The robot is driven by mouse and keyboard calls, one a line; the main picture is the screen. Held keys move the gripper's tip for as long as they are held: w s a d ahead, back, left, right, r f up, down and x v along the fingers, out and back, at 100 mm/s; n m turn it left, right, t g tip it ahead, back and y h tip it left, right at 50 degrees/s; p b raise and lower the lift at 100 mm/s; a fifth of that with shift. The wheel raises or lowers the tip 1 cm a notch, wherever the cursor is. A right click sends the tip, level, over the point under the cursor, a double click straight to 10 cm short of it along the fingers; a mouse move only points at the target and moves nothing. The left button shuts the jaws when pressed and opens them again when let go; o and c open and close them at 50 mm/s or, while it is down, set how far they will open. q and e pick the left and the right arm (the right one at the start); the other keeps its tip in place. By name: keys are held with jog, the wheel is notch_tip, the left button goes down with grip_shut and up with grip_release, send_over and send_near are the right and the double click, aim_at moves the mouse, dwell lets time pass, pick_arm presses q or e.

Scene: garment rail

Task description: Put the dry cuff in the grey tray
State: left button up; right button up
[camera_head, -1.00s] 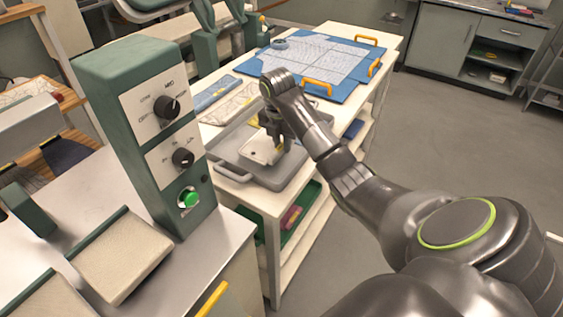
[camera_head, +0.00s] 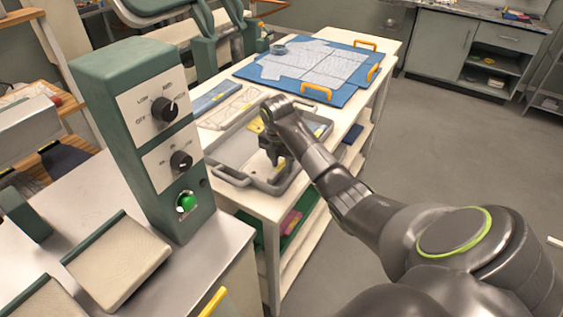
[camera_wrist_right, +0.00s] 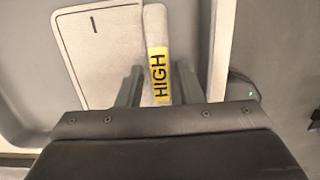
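The grey tray (camera_head: 212,172) stands on the white table in the head view. My right gripper (camera_head: 273,158) points down inside it. In the right wrist view my gripper (camera_wrist_right: 159,82) has its fingers apart. I cannot tell which of these is the dry cuff. In the head view the gripper and arm hide part of the tray floor. My left gripper is not in view.
A green control box (camera_head: 145,135) with knobs and a green button stands at the left. A blue board (camera_head: 345,80) with orange handles lies at the table's back. A blue strip (camera_head: 215,97) lies behind the tray. Open floor (camera_head: 455,140) is at the right.

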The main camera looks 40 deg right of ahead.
jog(key=shift+o, duration=0.5)
jog(key=shift+r, duration=0.1)
jog(key=shift+r, duration=0.25)
notch_tip(320, 180, up, 2)
jog(key=shift+a+r+b, duration=0.15)
jog(key=shift+b, duration=0.15)
notch_tip(320, 180, up, 9)
jog(key=a+p, duration=0.1)
jog(key=p, duration=0.8)
jog(key=shift+s+r, duration=0.2)
jog(key=shift+s, duration=0.1)
jog(key=shift+f, duration=0.15)
